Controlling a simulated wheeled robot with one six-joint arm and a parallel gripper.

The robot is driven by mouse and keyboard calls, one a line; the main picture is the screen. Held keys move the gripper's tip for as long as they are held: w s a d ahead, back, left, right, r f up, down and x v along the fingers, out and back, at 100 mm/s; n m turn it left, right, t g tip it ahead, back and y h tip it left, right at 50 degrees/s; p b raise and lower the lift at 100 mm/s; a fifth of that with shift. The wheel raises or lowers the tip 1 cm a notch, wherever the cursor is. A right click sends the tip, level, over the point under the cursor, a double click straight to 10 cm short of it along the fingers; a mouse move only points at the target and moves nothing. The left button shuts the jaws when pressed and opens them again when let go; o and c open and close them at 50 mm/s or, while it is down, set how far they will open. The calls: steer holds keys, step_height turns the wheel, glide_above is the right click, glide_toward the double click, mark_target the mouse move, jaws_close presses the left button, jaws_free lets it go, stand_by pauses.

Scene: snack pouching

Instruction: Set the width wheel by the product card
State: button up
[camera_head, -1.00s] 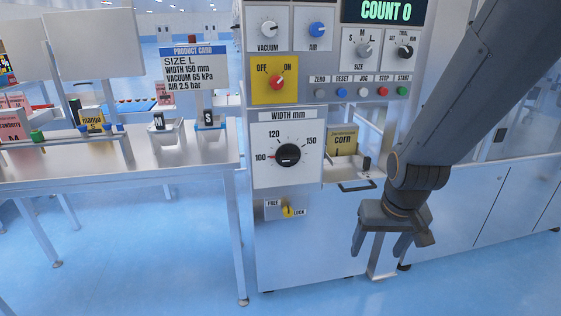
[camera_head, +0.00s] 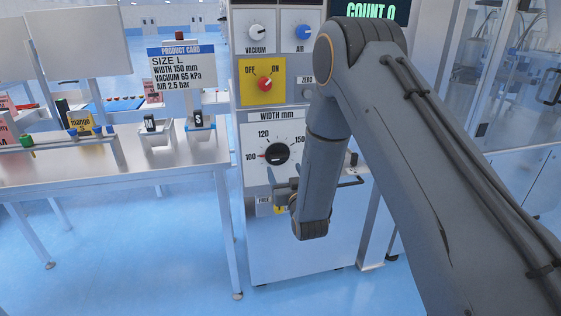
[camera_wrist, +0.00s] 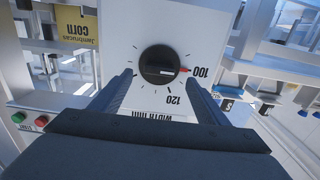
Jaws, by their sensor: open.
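The width wheel (camera_head: 277,153) is a black round knob on a white plate marked 100, 120 and 150. Its red pointer is at 100, also in the wrist view (camera_wrist: 159,65). The product card (camera_head: 181,68) reads size L, width 150 mm, vacuum 65 kPa, air 2.5 bar. My gripper (camera_head: 284,184) is just below the wheel in the head view, partly hidden by my arm. In the wrist view my open fingers (camera_wrist: 157,82) point at the plate, with the wheel between and beyond their tips. I see no contact.
The yellow FREE/LOCK lever (camera_head: 280,209) is below the plate, partly covered by my gripper. The yellow OFF/ON switch (camera_head: 264,84) is above. A corn pouch (camera_wrist: 76,24) is beside the plate. A table (camera_head: 180,166) with pouches and stands is at left.

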mark_target(280, 160)
steer(key=p+x, duration=0.1)
steer(key=x, duration=0.6)
steer(key=shift+w, duration=0.15)
steer(key=c, duration=1)
steer(key=shift+c, duration=0.2)
